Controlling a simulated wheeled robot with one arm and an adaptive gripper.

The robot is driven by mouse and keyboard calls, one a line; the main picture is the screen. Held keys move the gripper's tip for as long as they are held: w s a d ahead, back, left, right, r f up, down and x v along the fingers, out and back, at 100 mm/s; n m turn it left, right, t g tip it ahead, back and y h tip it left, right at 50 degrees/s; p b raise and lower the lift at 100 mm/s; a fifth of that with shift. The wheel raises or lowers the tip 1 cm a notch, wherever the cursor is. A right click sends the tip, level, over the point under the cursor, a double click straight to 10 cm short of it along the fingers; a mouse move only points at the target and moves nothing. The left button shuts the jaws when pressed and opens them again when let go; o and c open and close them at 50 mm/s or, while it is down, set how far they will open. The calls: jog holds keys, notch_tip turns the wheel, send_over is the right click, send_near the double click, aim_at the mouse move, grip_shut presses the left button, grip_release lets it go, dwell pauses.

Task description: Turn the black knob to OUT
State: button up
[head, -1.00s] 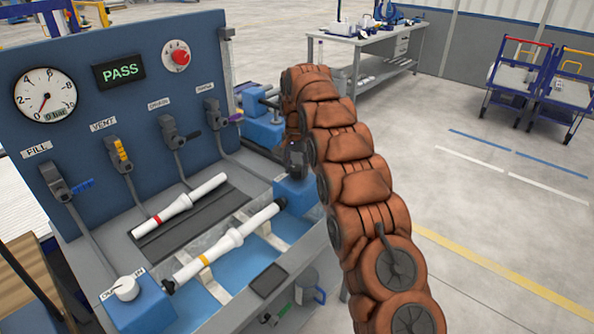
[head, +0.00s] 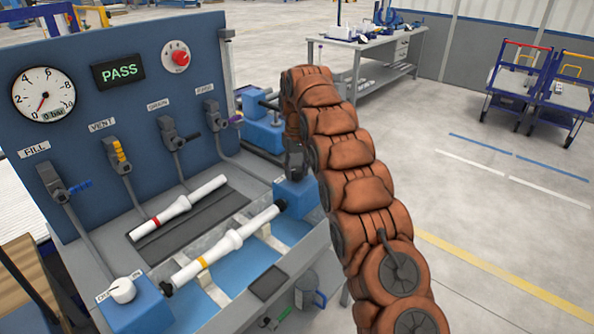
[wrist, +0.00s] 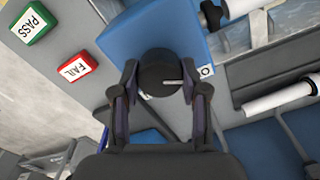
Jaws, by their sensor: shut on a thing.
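The black knob (wrist: 158,76) sits on a blue block (wrist: 185,30) in the wrist view. A short white mark on its top points right, toward a white label of which an "O" (wrist: 206,71) shows. The rest of the lettering is hidden by a finger. My gripper (wrist: 160,82) has a finger on each side of the knob and is shut on it. In the head view my arm comes down over the same blue block (head: 294,197) at the bench's right end; my gripper (head: 296,160) is small and dark there, and the knob cannot be made out.
A white pipe with a yellow band (head: 225,244) lies in the trough; its dark far end meets the blue block. A red-banded pipe (head: 178,207) lies behind. A white knob (head: 122,290) is at the front left. PASS (wrist: 30,22) and FAIL (wrist: 78,66) buttons are near my gripper.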

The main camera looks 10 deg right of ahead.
jog(key=shift+w+r+n, duration=0.1)
jog(key=shift+r+n, duration=0.05)
jog(key=shift+n, duration=0.95)
jog(key=o, duration=1.1)
jog(key=shift+o, duration=0.2)
